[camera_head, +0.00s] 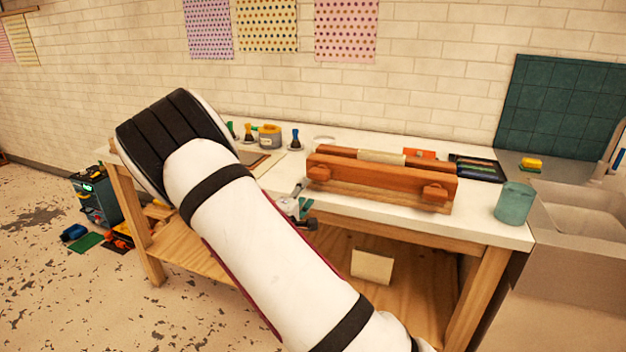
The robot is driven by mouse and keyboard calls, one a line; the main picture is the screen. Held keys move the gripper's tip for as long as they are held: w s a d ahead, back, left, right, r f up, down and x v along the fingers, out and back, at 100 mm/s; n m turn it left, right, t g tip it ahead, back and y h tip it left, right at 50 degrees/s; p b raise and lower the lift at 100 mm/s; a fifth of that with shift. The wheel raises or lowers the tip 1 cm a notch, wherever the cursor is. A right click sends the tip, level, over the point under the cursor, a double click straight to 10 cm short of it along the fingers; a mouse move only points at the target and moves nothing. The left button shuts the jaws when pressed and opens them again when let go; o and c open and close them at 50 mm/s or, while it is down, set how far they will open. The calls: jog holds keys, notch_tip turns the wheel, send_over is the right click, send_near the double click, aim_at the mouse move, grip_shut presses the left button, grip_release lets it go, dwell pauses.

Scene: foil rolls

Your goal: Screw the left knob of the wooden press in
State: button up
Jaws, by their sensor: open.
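The wooden press (375,178) lies on the white workbench top, a long reddish-brown bar with a paler base below. Its left knob (319,174) sticks out of the front face near the left end. Its right knob (434,194) sits near the other end. My gripper (304,203) is at the bench's front edge, just below and left of the left knob. It is open and appears apart from the knob. My white arm hides part of the gripper and the bench's left part.
A teal cup (514,202) stands at the bench's right corner. A dark tray (477,168) lies behind the press. Small bottles (295,140) and a grey-and-yellow tub (270,137) stand at the back left. A sink (585,212) adjoins on the right. The lower shelf (335,265) holds a pale block.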

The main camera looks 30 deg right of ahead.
aim_at(317, 178)
jog(key=x, duration=1.2)
jog(key=shift+c, duration=0.3)
grip_shut()
